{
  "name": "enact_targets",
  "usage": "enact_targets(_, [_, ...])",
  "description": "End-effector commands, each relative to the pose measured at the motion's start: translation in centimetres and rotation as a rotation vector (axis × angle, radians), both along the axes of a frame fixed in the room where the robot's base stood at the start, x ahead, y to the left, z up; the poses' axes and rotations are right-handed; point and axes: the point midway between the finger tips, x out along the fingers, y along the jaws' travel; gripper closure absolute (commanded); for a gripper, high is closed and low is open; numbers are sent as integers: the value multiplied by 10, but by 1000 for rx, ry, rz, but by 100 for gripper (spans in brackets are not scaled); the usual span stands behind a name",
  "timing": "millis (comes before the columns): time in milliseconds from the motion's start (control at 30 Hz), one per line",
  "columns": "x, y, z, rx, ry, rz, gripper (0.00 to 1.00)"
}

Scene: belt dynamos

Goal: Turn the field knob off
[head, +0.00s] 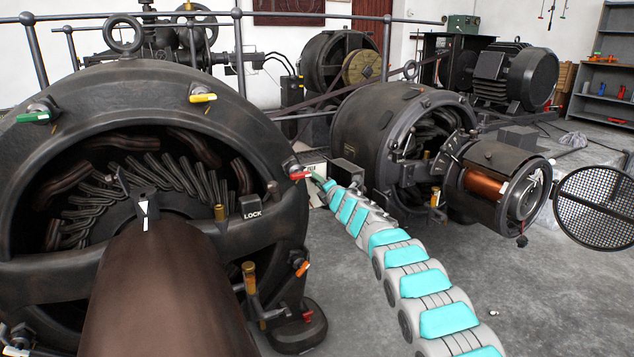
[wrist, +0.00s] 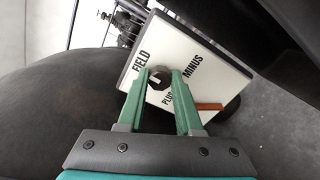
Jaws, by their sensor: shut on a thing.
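The field knob (wrist: 160,82) is a small dark knob on a white panel (wrist: 200,68) lettered FIELD, PLUS and MINUS. My gripper (wrist: 160,74) has its two green fingers around the knob, shut on it. The fingers cover the knob's sides, and I cannot tell which way it points. In the head view, my arm reaches to the white panel (head: 314,168) beside the large dynamo (head: 75,95). There the knob is hidden and my gripper (head: 320,180) is small and partly covered.
A brown-orange piece (wrist: 208,106) sticks out beside the right finger. A red-tipped fitting (head: 300,176) on the dynamo's rim is close to my gripper. A second dynamo (head: 385,125) stands right of it, with a round mesh guard (head: 597,207).

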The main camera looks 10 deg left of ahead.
Motion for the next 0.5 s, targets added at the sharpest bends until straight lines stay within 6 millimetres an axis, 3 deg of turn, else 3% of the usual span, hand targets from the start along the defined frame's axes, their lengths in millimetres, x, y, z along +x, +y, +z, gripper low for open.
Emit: enact_targets(500, [0,1,-3,-30,-17,1,100])
